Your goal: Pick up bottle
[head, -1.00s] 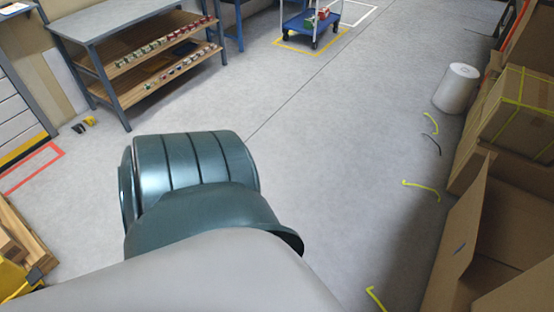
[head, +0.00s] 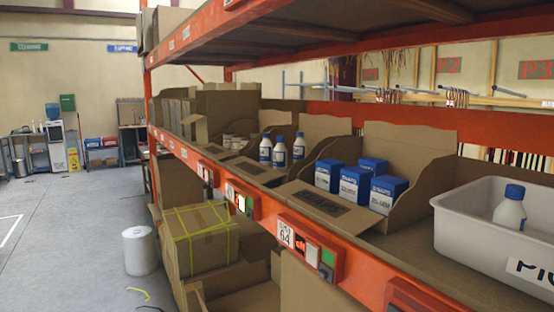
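Several white bottles with blue caps stand upright in an open cardboard bin on the orange rack's shelf; the nearest bottle (head: 280,153) is at the bin's front. Another white bottle (head: 510,211) with a blue cap is in the white bin (head: 462,233) at the right, its lower part hidden by the bin wall. Neither of my grippers shows in the head view.
Blue-and-white boxes (head: 355,187) sit in a cardboard bin between the bottles and the white bin. An orange shelf beam (head: 262,208) with label modules runs along the front.

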